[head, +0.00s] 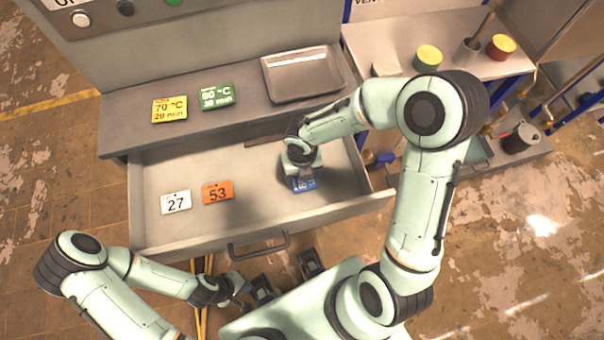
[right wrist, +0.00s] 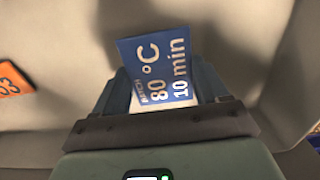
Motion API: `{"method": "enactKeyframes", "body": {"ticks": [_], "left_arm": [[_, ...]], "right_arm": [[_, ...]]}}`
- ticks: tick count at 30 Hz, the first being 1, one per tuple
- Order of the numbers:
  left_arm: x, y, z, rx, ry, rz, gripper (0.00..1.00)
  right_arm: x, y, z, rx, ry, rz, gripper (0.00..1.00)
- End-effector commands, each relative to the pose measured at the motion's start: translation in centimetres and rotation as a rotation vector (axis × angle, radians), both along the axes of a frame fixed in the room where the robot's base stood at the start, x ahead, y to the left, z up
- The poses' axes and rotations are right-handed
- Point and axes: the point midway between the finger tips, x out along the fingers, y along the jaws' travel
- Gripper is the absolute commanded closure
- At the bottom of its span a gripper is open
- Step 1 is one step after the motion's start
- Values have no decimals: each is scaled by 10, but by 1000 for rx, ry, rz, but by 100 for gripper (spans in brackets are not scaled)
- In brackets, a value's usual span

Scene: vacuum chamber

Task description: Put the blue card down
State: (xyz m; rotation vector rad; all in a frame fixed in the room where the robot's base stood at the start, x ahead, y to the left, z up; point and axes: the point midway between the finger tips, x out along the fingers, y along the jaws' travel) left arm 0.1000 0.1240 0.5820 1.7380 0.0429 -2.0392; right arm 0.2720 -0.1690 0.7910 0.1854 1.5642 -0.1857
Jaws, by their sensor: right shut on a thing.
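The blue card (head: 305,184) is in my right gripper, over the right part of the open drawer (head: 250,215). In the right wrist view the blue card (right wrist: 158,65) reads "80 °C 10 min" and stands out between the fingers of my right gripper (right wrist: 165,85), which is shut on it. In the head view my right gripper (head: 303,172) hides part of the card. I cannot tell whether the card touches the drawer floor. My left gripper (head: 242,288) is low in front of the drawer, away from the cards; its finger opening is unclear.
A white "27" card (head: 176,202) and an orange "53" card (head: 217,193) lie in the drawer's left half. A yellow card (head: 169,110), a green card (head: 216,96) and a metal tray (head: 302,75) are on the ledge behind. The drawer's middle has bare floor.

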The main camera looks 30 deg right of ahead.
Motion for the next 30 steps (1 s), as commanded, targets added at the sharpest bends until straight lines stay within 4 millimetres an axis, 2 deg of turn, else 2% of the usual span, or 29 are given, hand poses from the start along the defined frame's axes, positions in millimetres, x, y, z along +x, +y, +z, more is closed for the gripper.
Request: {"method": "enactKeyframes", "body": {"ticks": [2, 13, 14, 16, 26, 30], "left_arm": [[-2, 0, -5, 0, 2, 0, 100], [-2, 0, -6, 0, 3, 0, 100], [-3, 0, -6, 0, 3, 0, 100], [-2, 0, -6, 0, 2, 0, 100], [-2, 0, -4, 0, 2, 0, 100], [1, 0, 2, 0, -1, 0, 100]], "right_arm": [[0, 0, -11, 0, 1, 2, 56], [0, 0, -14, 0, 0, 0, 56], [0, 0, -14, 0, 0, 0, 23], [0, 0, -13, 0, -1, 0, 1], [0, 0, -11, 0, -1, 0, 1], [1, 0, 5, 0, -5, 0, 1]]}}
